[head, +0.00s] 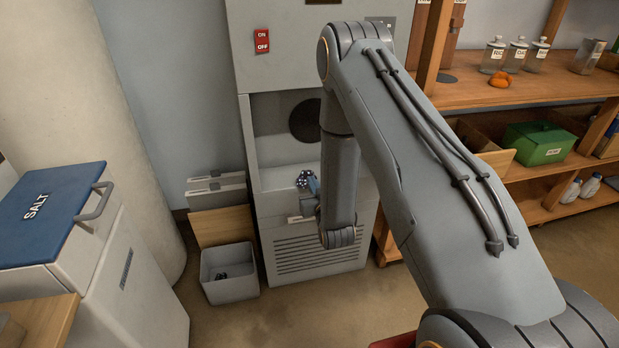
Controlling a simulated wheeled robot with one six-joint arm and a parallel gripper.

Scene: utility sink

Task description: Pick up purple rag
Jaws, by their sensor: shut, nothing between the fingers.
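I see no purple rag in the head view. My arm rises from the lower right, bends at the top and hangs down in front of the grey machine. A small dark and blue-grey end piece, which looks like my gripper (305,181), shows just left of my hanging forearm, in front of the machine's recess. It is small and partly covered by the forearm, and its fingers are hard to make out. I see nothing held in it.
The grey machine (320,258) has a red on/off switch (262,41). A grey bin (229,286) with dark items stands left of it. A blue-lidded salt chest (50,215) is at left. Wooden shelves (535,92) at right hold jars and a green box (539,143). Some floor is clear.

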